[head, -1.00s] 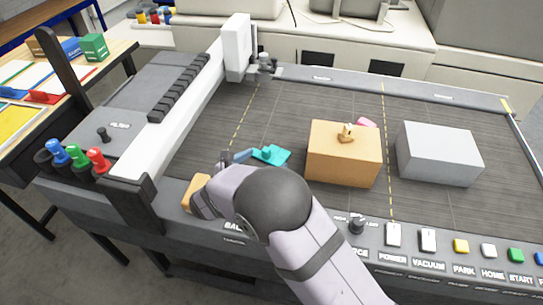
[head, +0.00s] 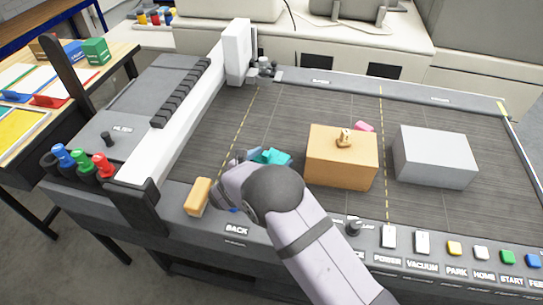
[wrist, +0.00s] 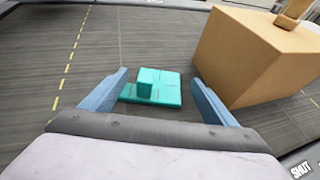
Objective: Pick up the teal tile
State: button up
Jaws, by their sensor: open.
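The teal tile (wrist: 168,95) lies flat on the dark bed, with a small raised teal block on its top. In the wrist view it sits ahead of and between the two blue fingers of my gripper (wrist: 160,98), which are apart with nothing held. In the head view the teal tile (head: 277,157) shows just beyond my gripper (head: 252,155), which partly hides it. Whether the fingers reach past the tile's near edge is hard to tell.
A tan box (head: 341,165) with a wooden knob stands close right of the tile, near my right finger. A grey box (head: 434,158) and a pink piece (head: 364,126) are farther right. The white gantry (head: 175,120) stands left. Bare bed (head: 300,103) lies beyond the tile.

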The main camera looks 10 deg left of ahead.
jog(key=shift+w+d+f, duration=0.2)
jog(key=shift+w+f, duration=0.05)
jog(key=shift+w, duration=0.35)
jog(key=c, duration=1.2)
jog(key=shift+r+b, duration=1.45)
jog(key=shift+r, duration=3.6)
